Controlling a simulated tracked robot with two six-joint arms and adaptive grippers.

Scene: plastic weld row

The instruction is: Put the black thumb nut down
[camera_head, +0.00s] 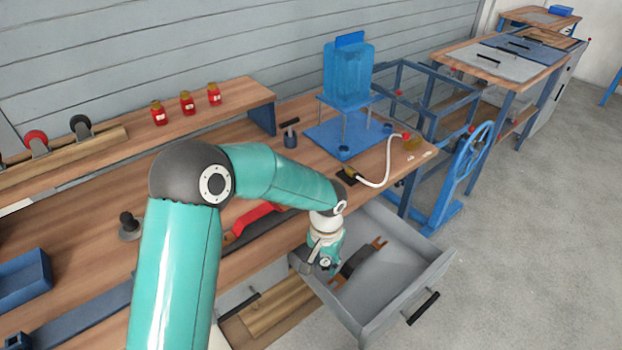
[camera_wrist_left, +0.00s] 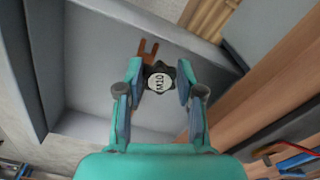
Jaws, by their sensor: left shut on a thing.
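The black thumb nut (camera_wrist_left: 159,78) shows in the left wrist view, a lobed black knob with a pale round face marked M10. My left gripper (camera_wrist_left: 159,72) is shut on it, with a finger on each side. In the head view my left gripper (camera_head: 323,266) points down over the left part of the open grey drawer (camera_head: 400,283). The drawer's inside also shows behind the nut in the left wrist view (camera_wrist_left: 95,75). The gap between nut and drawer floor is hard to judge. My right gripper is not in view.
A brown fork-ended tool (camera_head: 376,245) lies in the drawer, beside my left gripper. The drawer floor to its right is bare. The wooden bench (camera_head: 75,240) carries a dark knob (camera_head: 128,225) and a blue bin (camera_head: 25,278). A blue tank (camera_head: 348,75) stands behind.

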